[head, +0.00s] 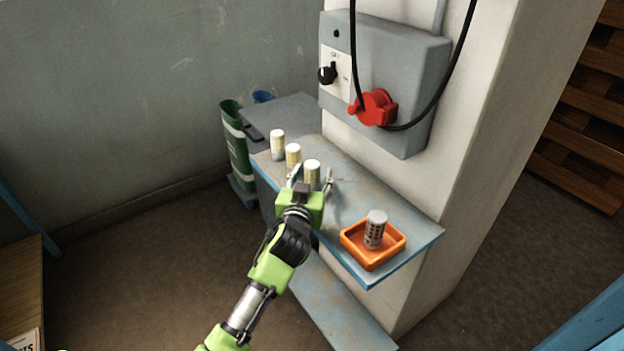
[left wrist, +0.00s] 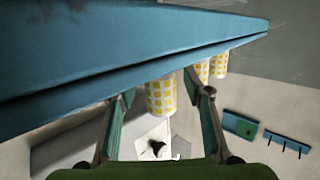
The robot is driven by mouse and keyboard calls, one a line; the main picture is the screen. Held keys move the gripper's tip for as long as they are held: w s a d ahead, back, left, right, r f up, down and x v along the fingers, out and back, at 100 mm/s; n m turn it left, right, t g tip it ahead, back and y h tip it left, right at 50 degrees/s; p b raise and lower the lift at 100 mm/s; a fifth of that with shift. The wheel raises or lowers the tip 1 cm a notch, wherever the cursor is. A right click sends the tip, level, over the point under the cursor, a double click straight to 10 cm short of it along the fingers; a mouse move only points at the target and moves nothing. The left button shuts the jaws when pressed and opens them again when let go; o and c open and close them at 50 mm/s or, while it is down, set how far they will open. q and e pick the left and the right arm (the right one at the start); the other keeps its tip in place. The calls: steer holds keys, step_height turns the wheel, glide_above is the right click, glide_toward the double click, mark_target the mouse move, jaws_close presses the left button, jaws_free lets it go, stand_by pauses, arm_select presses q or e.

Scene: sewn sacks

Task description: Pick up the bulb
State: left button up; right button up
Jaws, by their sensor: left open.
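I cannot make out a bare bulb shape. A yellow-and-white patterned cylinder (head: 312,170) stands on the blue shelf (head: 395,218). It also shows in the left wrist view (left wrist: 160,98), between the spread fingers. My left gripper (head: 313,180) is open and in front of this cylinder, one finger to each side; I cannot tell whether either touches it. Two similar cylinders stand farther back, a middle one (head: 293,155) and a far one (head: 278,143). A grey cylinder with dark markings (head: 375,230) stands in an orange tray (head: 352,252). My right gripper is not in view.
A grey switch box (head: 415,75) with a red plug (head: 374,108) and black cable hangs on the pillar above the shelf. A green-and-white container (head: 236,145) stands beyond the shelf's far end. Bare shelf lies between the nearest patterned cylinder and the tray.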

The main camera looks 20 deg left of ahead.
arm_select(q)
steer(key=shift+c, duration=0.4)
steer(key=c, duration=1.2)
steer(key=shift+o, duration=0.2)
steer(key=shift+r, duration=0.1)
